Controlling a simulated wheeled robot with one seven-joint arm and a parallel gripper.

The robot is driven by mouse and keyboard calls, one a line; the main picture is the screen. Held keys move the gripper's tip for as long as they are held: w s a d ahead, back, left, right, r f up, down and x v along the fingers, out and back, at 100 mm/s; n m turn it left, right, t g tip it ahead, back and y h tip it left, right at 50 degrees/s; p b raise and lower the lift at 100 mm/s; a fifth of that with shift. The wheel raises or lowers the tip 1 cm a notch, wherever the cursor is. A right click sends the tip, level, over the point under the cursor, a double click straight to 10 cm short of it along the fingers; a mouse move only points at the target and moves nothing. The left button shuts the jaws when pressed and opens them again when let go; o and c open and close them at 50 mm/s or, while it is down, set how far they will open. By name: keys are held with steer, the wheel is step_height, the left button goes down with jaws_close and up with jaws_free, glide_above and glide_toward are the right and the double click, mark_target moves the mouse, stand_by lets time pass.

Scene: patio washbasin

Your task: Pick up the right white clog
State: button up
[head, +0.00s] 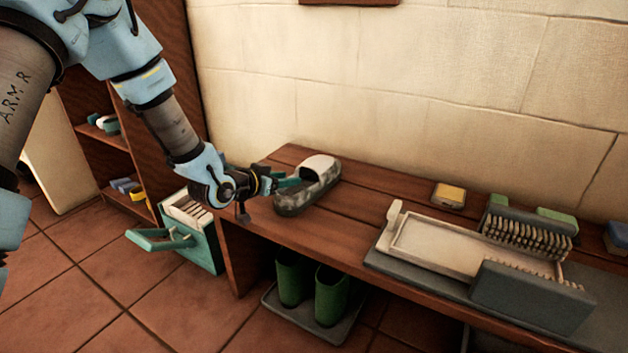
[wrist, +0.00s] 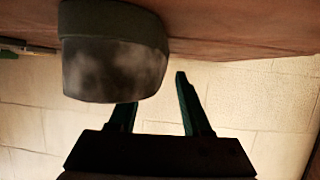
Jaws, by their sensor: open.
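One clog (head: 308,187), with a white upper and a mottled grey, dirty-looking side, lies on the wooden bench near its left end. I see no second clog. My gripper (head: 288,183) is at the clog's left side, with its green fingers close to it. In the wrist view, which looks upside down, the clog (wrist: 114,68) shows as a grey, smudged end with a dark green rim. The gripper (wrist: 156,89) is open there, and the clog hides part of the left finger. I cannot tell whether the fingers touch the clog.
The bench (head: 365,215) is clear just right of the clog. Farther right are a yellow sponge box (head: 449,195), a pale tray (head: 440,245) and brushes (head: 525,238). Green boots (head: 330,295) stand below. A green open bin (head: 195,225) is left of the bench; the wall is behind.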

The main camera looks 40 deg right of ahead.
jaws_close()
stand_by(1.4)
